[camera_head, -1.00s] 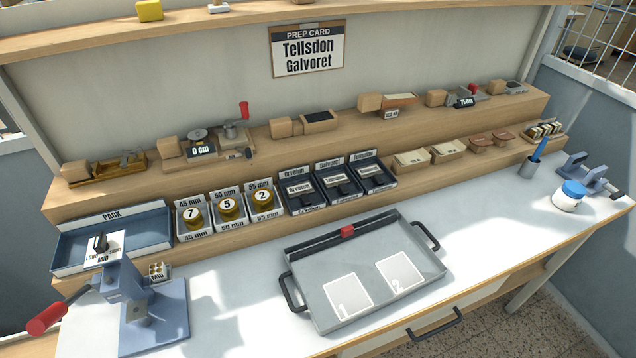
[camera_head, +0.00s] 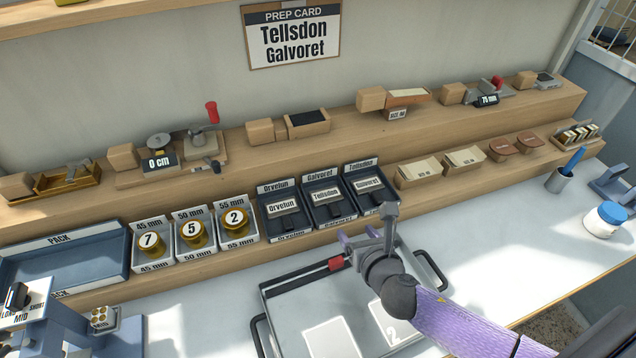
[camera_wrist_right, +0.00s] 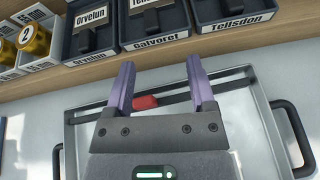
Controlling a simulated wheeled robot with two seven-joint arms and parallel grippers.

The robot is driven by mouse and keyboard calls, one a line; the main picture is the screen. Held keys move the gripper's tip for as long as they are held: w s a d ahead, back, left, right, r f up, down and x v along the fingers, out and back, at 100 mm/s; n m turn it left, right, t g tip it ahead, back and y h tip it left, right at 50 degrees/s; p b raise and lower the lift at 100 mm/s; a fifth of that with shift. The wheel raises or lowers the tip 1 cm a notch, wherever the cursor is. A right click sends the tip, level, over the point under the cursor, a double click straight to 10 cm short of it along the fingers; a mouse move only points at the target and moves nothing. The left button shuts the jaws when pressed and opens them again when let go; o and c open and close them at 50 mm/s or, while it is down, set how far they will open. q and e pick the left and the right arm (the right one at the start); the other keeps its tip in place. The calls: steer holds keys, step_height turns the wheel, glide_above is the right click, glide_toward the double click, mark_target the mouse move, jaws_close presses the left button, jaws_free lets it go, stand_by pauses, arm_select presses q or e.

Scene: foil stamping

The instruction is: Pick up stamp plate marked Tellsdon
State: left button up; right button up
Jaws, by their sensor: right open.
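The stamp plate marked Tellsdon (camera_head: 325,194) lies in the middle dark bin (camera_head: 336,222), whose own labels read Galvoret. Its dark handle (camera_wrist_right: 151,19) shows at the top of the right wrist view. The bin labelled Tellsdon (camera_head: 360,163) holds a plate marked Galvoret (camera_head: 368,184). The left bin holds a plate marked Orvelun (camera_head: 282,205). My right gripper (camera_head: 358,236) is open and empty, above the back of the grey tray and in front of the bins. Its purple fingers (camera_wrist_right: 160,72) point toward the middle bin, apart from it. My left gripper is out of view.
The grey tray (camera_head: 285,300) with numbered white pads lies below my right arm. A wooden shelf step (camera_head: 240,170) rises behind. The prep card (camera_head: 292,35) reads Tellsdon, Galvoret.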

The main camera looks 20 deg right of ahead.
mark_target(334, 208)
steer(key=shift+n, duration=0.8)
steer(key=b+x, duration=0.1)
steer(key=x, duration=0.2)
steer(key=b+x, duration=0.1)
steer(key=x, duration=0.3)
steer(key=a+b+x, duration=0.1)
steer(key=x, duration=0.2)
steer(key=shift+w+r+b, duration=0.15)
steer(key=shift+w+b, duration=0.15)
steer(key=shift+w, duration=0.35)
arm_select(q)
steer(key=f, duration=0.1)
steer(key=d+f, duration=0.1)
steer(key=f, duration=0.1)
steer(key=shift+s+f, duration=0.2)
arm_select(e)
steer(key=shift+s+r, duration=0.1)
steer(key=shift+c, duration=0.2)
steer(key=c, duration=0.7)
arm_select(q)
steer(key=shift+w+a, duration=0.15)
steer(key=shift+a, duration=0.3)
arm_select(e)
jaws_close()
